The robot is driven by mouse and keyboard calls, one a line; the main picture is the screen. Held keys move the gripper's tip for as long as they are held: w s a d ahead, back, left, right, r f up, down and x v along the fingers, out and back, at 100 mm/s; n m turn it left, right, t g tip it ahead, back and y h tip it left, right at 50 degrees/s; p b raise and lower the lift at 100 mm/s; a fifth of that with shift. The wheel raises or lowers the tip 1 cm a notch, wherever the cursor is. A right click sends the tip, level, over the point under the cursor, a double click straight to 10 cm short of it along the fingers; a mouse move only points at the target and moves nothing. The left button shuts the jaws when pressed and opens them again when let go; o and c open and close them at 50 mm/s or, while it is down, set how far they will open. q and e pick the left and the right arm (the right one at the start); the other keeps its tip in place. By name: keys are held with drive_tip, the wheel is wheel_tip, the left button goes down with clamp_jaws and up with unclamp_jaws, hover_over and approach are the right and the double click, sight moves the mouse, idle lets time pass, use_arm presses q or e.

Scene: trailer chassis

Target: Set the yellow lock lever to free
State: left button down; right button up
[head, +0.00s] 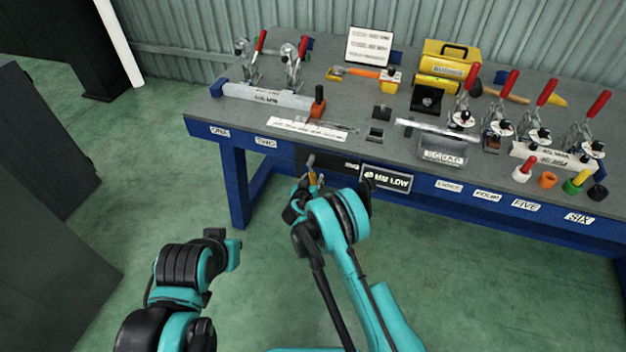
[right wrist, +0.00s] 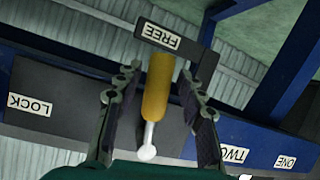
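The yellow lock lever (right wrist: 157,88) hangs from a pale ball-ended metal rod (right wrist: 149,140) on the workbench front. In the right wrist view its yellow end points to the FREE plate (right wrist: 172,42), close to it or overlapping it. The LOCK label (right wrist: 29,105) is off to the left. The lever also shows small in the head view (head: 312,177). My right gripper (right wrist: 160,76) is open, a finger on each side of the lever, with visible gaps. In the head view the right gripper (head: 309,187) is at the bench's front edge, partly hidden by its wrist.
The blue-framed workbench (head: 225,135) holds several red-handled clamps (head: 545,100), a yellow toolbox (head: 445,65) and a grey bar (head: 265,97). A MM LOW sign (head: 386,180) is on the front edge, right of my gripper. The green floor in front is open.

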drive_tip(key=v, duration=1.2)
idle(0.4)
drive_tip(key=s+d+r+g, duration=0.2)
drive_tip(key=s+d+r, duration=0.2)
drive_tip(key=d+r, duration=0.45)
drive_tip(key=s+d+r+g, duration=0.2)
drive_tip(key=s+d+r, duration=0.4)
drive_tip(key=r, duration=0.4)
drive_tip(key=s+d+r+y, duration=0.1)
drive_tip(key=s+d, duration=0.2)
drive_tip(key=s, duration=0.7)
drive_tip(key=s+d+r+g+y, duration=0.1)
drive_tip(key=s+d+r+y, duration=0.1)
drive_tip(key=s, duration=0.9)
drive_tip(key=shift+d+n+g, duration=0.3)
drive_tip(key=shift+d, duration=0.6)
